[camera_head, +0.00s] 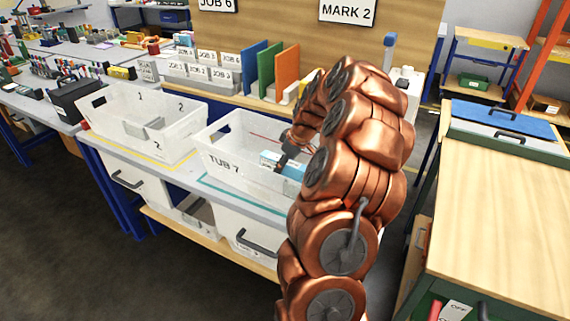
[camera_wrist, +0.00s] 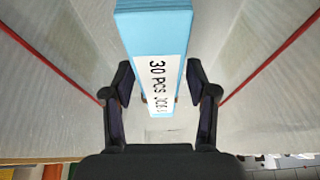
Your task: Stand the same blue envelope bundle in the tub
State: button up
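The blue envelope bundle (camera_head: 283,164) is inside Tub 7 (camera_head: 224,166) in the head view. In the wrist view the bundle (camera_wrist: 160,45) shows its narrow face with a white "30 PCS" label, partly cut off. In the head view my gripper (camera_head: 287,152) is at the bundle's upper part, partly behind my arm. Whether the bundle's base touches the tub floor is hidden.
A second white tub (camera_head: 105,108) with grey dividers stands left of Tub 7 on the bench. Upright blue, green and orange boards (camera_head: 286,72) stand behind, beside job-labelled holders (camera_head: 200,75). A wooden-topped cabinet (camera_head: 500,220) is at the right. Tub 7's left part looks clear.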

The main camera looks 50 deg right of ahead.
jog(key=shift+r, duration=0.2)
jog(key=a+b+v, duration=0.1)
jog(key=v, duration=1)
jog(key=shift+d+r+b, duration=0.3)
jog(key=shift+d+r, duration=0.1)
jog(key=shift+d, duration=0.1)
jog(key=s+a+g+y, duration=0.1)
jog(key=s+a+g, duration=0.15)
jog(key=a, duration=1.15)
jog(key=s+a+g, duration=0.1)
jog(key=s+a, duration=0.2)
jog(key=a, duration=1.2)
jog(key=s+a+f+m+g+h, duration=0.1)
jog(key=s+a, duration=0.3)
jog(key=s, duration=0.6)
jog(key=s+a+f+m+g+h, duration=0.1)
jog(key=s+a+f, duration=0.3)
jog(key=s, duration=0.6)
jog(key=shift+s+a+g, duration=0.3)
jog(key=shift+a+g, duration=0.05)
jog(key=shift+a, duration=0.25)
